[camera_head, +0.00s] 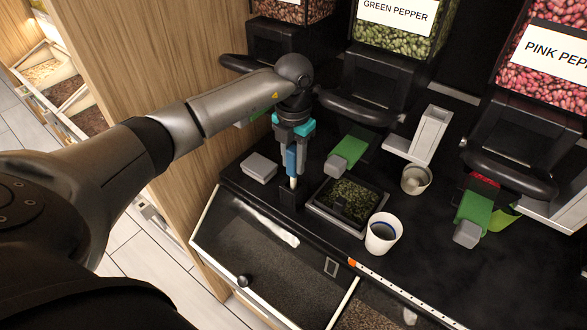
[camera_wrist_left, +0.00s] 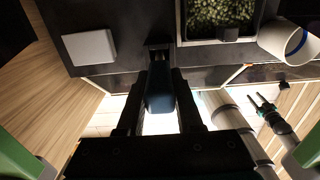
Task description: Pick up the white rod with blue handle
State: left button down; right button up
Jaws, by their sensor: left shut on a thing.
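My left gripper (camera_head: 291,160) points down over the black counter and is shut on the blue handle of the rod (camera_head: 291,162). A short white end of the rod shows below the handle, just above or in a small black holder (camera_head: 290,199); I cannot tell which. In the left wrist view the dark blue handle (camera_wrist_left: 160,92) sits between the two fingers, and the white part is hidden. My right gripper (camera_wrist_left: 259,103) shows small in the left wrist view, away from the rod, with its fingers apart and empty.
A grey block (camera_head: 259,167) lies left of the holder. A black tray of green pepper (camera_head: 347,201), a white cup (camera_head: 382,233) and a small metal cup (camera_head: 416,179) stand to the right. Dispensers (camera_head: 392,30) line the back.

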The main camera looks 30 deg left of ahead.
pick_arm(q)
jog(key=shift+r, duration=0.1)
dwell(0.5)
notch_tip(320, 180, up, 20)
jog(key=p, duration=0.2)
dwell(0.4)
jog(key=c, duration=1.2)
grip_release()
grip_shut()
jog(key=shift+f, duration=0.2)
